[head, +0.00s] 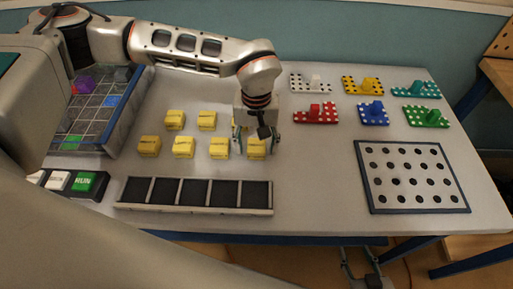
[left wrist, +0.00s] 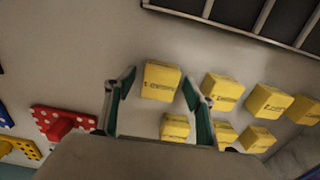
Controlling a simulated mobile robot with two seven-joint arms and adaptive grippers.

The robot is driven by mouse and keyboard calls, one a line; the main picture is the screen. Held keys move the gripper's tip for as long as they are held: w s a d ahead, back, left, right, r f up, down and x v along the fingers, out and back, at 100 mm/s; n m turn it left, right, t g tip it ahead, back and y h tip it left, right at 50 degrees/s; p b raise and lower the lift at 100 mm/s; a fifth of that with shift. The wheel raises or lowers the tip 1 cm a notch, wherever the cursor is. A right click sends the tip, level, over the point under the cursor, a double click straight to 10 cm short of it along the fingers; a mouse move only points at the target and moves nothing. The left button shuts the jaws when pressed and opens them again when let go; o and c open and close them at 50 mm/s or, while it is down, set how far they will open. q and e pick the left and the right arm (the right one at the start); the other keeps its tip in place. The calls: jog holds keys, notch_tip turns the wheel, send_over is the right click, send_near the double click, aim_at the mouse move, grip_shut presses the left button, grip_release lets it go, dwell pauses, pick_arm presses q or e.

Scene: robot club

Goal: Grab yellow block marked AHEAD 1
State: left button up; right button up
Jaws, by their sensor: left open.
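Several yellow blocks with dark printed labels stand in two rows on the grey table. The labels are too small to read, so I cannot tell which says AHEAD 1. My left gripper (head: 256,139) is open over the right end of the front row, at a yellow block (head: 256,149). In the left wrist view, this block (left wrist: 161,80) lies between the spread fingers (left wrist: 157,84), with gaps on both sides. Another yellow block (left wrist: 175,127) shows behind it, partly hidden by the gripper in the head view. My right gripper (head: 361,262) hangs low beyond the table's front edge, fingers apart and empty.
A tray with dark slots (head: 125,205) lies in front of the blocks. Left are a grid board (head: 112,130) and a green RUN button (head: 87,183). Right are coloured dotted plates, including a red one (head: 316,114), and a holed board (head: 415,208). The table between is clear.

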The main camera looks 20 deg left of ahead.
pick_arm(q)
jog(key=c, duration=1.2)
